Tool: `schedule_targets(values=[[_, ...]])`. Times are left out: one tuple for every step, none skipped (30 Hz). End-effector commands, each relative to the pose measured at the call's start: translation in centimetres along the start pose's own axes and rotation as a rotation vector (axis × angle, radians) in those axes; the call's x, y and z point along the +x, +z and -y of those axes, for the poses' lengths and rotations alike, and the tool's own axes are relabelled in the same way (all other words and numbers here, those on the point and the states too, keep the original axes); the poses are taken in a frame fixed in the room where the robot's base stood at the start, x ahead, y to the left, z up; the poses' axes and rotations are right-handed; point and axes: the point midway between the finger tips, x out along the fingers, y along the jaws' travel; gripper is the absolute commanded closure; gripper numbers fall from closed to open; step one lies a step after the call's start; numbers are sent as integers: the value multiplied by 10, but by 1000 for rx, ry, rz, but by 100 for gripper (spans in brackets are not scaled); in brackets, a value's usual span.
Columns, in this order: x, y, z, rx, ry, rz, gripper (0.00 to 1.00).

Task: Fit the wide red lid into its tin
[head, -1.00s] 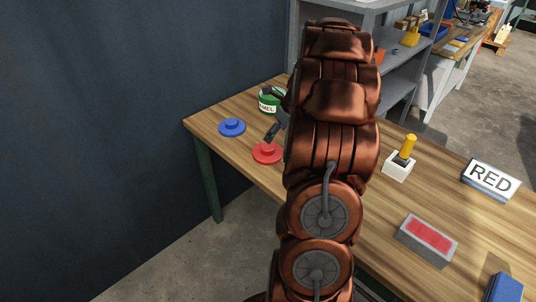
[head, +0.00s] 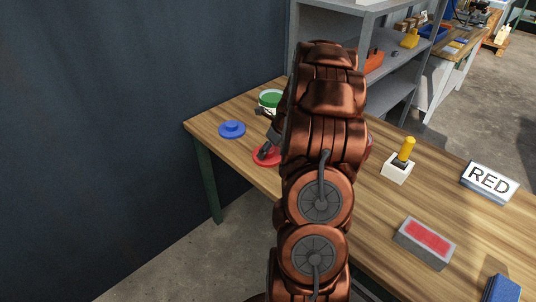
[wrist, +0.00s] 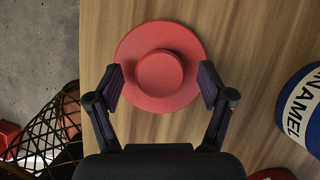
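The wide red lid (wrist: 160,33) lies flat on the wooden table, with its round knob (wrist: 160,73) up. In the head view the lid (head: 262,158) is partly hidden by my gripper and arm. My gripper (wrist: 162,85) is open, one finger on each side of the knob, overlapping the lid's disc in the wrist view. I cannot tell whether they touch it. A blue tin with a white ENAMEL label (wrist: 304,108) stands right in the wrist view. Part of a red thing (wrist: 272,175) shows at the bottom; whether it is the lid's tin, I cannot tell.
A blue lid (head: 232,129) and a green-topped tin (head: 270,98) are at the table's far end. A white block with a yellow-handled tool (head: 399,165), a RED sign (head: 489,180) and a grey box with a red top (head: 427,242) stand right. Shelves (head: 375,50) rise behind.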

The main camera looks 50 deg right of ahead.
Motion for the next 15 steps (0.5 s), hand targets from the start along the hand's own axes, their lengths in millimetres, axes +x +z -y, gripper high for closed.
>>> schedule_targets(values=[[0, 0, 0, 0, 0, 0, 25], [0, 0, 0, 0, 0, 0, 28], [0, 0, 0, 0, 0, 0, 32], [0, 0, 0, 0, 0, 0, 35], [0, 0, 0, 0, 0, 0, 38], [0, 0, 0, 0, 0, 0, 43], [0, 0, 0, 0, 0, 0, 46], [0, 0, 0, 0, 0, 0, 49], [0, 0, 0, 0, 0, 0, 53], [0, 0, 0, 0, 0, 0, 56], [0, 0, 0, 0, 0, 0, 59], [0, 0, 0, 0, 0, 0, 63], [0, 0, 0, 0, 0, 0, 66], [0, 0, 0, 0, 0, 0, 70], [0, 0, 0, 0, -1, 0, 74]])
